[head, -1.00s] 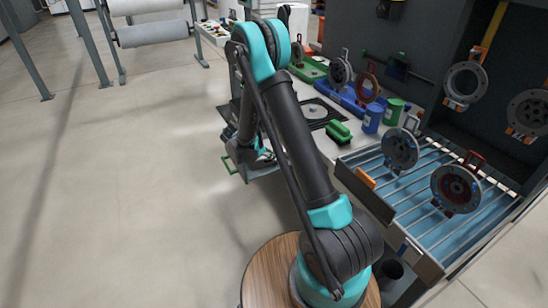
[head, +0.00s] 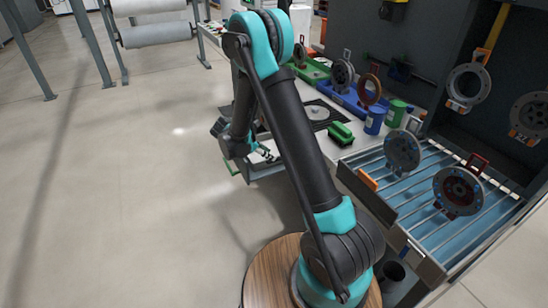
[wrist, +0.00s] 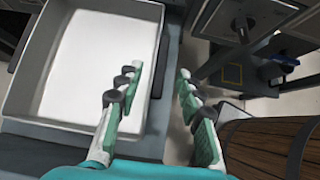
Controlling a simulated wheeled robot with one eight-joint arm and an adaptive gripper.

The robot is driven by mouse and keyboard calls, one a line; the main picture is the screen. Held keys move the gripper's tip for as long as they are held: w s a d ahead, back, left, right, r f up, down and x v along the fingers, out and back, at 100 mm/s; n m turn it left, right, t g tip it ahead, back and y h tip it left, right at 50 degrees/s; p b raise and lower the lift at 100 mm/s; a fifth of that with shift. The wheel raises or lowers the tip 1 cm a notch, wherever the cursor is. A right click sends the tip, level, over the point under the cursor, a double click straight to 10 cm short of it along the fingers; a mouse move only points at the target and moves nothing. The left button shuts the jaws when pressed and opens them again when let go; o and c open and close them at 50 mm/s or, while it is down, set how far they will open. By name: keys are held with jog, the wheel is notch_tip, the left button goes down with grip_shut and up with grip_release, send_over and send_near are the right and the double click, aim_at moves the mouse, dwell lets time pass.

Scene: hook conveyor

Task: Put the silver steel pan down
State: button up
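The silver steel pan (wrist: 100,62) is a shallow rectangular pan with a pale inside and grey raised walls. It fills the upper left of the wrist view. My gripper (wrist: 158,73) is open, with its two green fingers apart. The left finger overlaps the pan's inside and the right finger is outside its right wall, so the wall lies between them in the picture. I cannot tell whether either finger touches it. In the head view my gripper (head: 265,150) is small beside the workbench, partly behind my arm, and the pan cannot be made out clearly.
The workbench holds a green brush (head: 341,133), a blue tray (head: 352,102), and blue (head: 374,120) and green (head: 395,112) cups. A slatted blue rack (head: 425,205) with round flanges stands at right. The floor (head: 120,190) at left is clear. Rollers (head: 155,36) stand at the back.

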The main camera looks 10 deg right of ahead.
jog(key=v, duration=0.6)
jog(key=s+d+r+m+y, duration=0.2)
jog(key=s+d+r+m, duration=0.25)
jog(key=s+d, duration=0.2)
jog(key=s+d+m+y, duration=0.2)
jog(key=s+m+y, duration=0.1)
jog(key=s+m, duration=0.5)
jog(key=s+d+m+t+y, duration=0.1)
jog(key=s+d+m+y, duration=0.2)
jog(key=s+m, duration=0.6)
jog(key=s, duration=0.4)
jog(key=shift+s+d, duration=0.1)
jog(key=shift+d, duration=0.1)
